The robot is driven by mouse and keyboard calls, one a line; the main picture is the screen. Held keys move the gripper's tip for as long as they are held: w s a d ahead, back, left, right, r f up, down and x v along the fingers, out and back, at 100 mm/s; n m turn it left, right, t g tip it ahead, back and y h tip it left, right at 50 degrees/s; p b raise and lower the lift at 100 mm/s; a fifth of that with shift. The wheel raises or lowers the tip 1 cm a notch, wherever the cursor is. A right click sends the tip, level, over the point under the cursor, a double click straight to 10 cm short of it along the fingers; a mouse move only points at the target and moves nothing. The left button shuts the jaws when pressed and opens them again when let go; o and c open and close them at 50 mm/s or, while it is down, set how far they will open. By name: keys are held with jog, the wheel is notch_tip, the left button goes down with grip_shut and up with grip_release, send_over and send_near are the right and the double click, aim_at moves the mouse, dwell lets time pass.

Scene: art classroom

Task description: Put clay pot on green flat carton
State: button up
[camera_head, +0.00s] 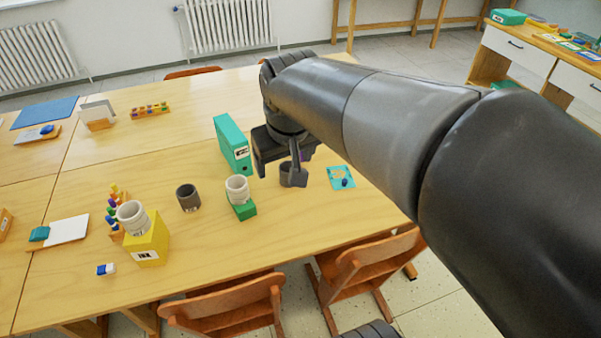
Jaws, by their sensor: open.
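A light grey, ribbed pot (237,188) appears to stand upright on a small green carton (245,212) in the middle of the table. A similar light pot (132,216) stands on a yellow carton (150,243) at the left. A dark grey pot (187,198) stands on the bare table between them. I cannot tell which pot is the clay one. My gripper (283,165) is open, right of the green carton and apart from it. It points down near a dark cup-like object (293,176); whether they touch is unclear. My arm hides part of the table behind it.
A tall teal binder (233,146) stands close left of my gripper. A teal card (341,178) lies to the right. Colourful pegs (114,208) and a blue-white eraser (106,269) are at left. Chairs (228,305) line the front edge. The table front is mostly clear.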

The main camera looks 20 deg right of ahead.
jog(key=s+d+m+t, duration=0.1)
jog(key=s+d, duration=0.1)
jog(key=s, duration=0.8)
jog(key=shift+s+f+t, duration=0.25)
jog(key=shift+f+t, duration=0.05)
jog(key=shift+f, duration=0.15)
